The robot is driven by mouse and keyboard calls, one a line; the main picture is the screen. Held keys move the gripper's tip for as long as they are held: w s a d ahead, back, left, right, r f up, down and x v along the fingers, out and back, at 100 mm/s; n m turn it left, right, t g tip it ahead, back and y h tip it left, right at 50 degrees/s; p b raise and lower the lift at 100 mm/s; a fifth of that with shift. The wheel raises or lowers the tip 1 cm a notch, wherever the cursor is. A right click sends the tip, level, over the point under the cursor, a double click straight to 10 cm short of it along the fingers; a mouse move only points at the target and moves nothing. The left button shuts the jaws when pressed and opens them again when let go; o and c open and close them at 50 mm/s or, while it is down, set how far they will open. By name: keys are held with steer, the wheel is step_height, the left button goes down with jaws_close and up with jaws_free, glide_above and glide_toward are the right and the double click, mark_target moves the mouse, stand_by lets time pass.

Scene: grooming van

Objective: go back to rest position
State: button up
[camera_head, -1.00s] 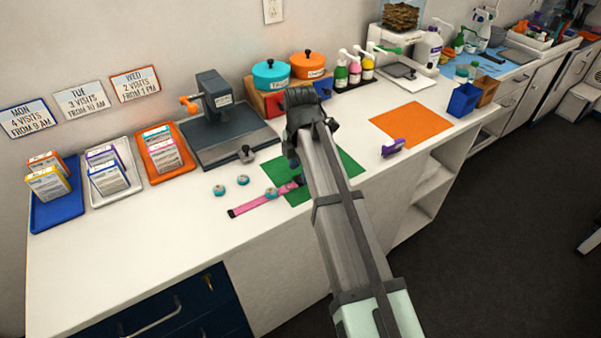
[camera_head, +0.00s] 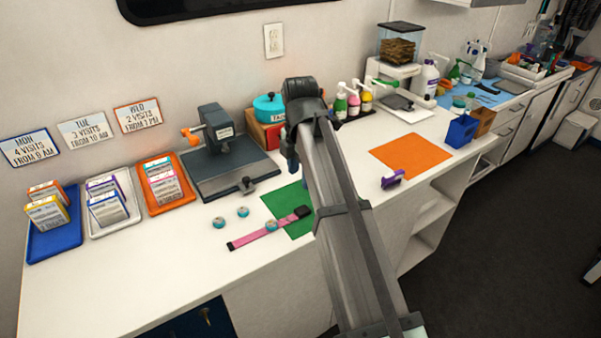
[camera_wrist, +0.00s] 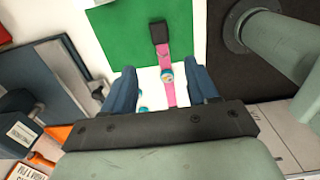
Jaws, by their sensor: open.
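My gripper (camera_wrist: 164,92) is open and empty in the wrist view, its two blue fingers apart above the counter. In the head view my arm reaches up over the counter and mostly hides the gripper; a bit of blue finger (camera_head: 292,160) shows at its left side. Below it, a pink strap (camera_head: 250,238) with a dark end lies partly on a green mat (camera_head: 283,203), with a small teal-topped round piece on it. The strap (camera_wrist: 168,72) shows between and beyond the fingers in the wrist view, on the counter and apart from them.
A grey press-like device (camera_head: 220,150) stands left of the arm. Blue, white and orange trays (camera_head: 181,198) with boxes are farther left. A teal pot (camera_head: 268,106) and pump bottles (camera_head: 353,100) stand behind. An orange mat (camera_head: 411,152) and purple item (camera_head: 392,180) lie right.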

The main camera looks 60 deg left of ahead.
stand_by(0.3)
